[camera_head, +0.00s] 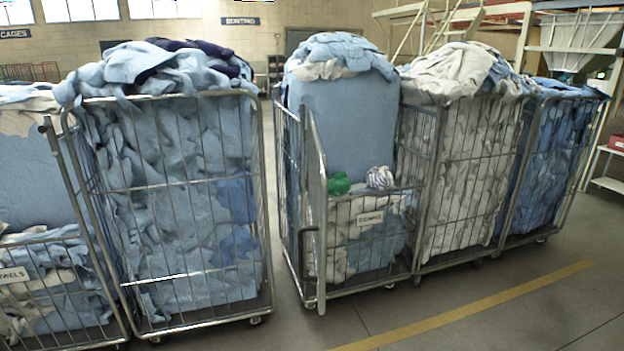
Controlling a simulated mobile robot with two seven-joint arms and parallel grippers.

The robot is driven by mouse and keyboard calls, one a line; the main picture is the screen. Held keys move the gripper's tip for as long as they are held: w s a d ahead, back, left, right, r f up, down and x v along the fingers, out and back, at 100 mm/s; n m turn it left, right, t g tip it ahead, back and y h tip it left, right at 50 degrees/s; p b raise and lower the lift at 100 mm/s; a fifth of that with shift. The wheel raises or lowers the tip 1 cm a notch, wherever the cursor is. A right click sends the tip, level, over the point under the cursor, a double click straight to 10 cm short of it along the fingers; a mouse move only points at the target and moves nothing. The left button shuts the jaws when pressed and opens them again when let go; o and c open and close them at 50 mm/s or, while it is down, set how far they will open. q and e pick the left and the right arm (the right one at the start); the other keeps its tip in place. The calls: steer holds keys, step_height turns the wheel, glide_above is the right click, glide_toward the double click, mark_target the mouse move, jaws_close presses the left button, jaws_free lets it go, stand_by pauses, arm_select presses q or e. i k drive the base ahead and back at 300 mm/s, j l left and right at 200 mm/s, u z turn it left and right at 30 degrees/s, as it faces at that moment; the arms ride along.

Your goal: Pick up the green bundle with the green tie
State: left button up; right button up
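A small green bundle (339,183) lies on the linen inside the middle wire cage trolley (372,190), just behind the top rail of its low front panel. Its tie is too small to make out. A white and grey striped bundle (380,177) lies to its right in the same cage. Light blue fabric rises behind both. Neither of my grippers shows in this view.
Full laundry cages stand on both sides: blue linen (175,190) to the left, white linen (470,170) and darker blue linen (555,140) to the right. The middle cage's narrow side gate (317,210) sticks out at its front left. Open floor (480,320) with a yellow line lies in front.

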mark_target(339, 182)
steer(key=i+j+z, duration=0.1)
steer(key=j+z, duration=0.15)
steer(key=j, duration=0.3)
steer(key=j+z, duration=0.2)
steer(key=j, duration=0.4)
steer(key=u, duration=4.45)
steer(key=k+u, duration=0.1)
steer(key=k, duration=1.85)
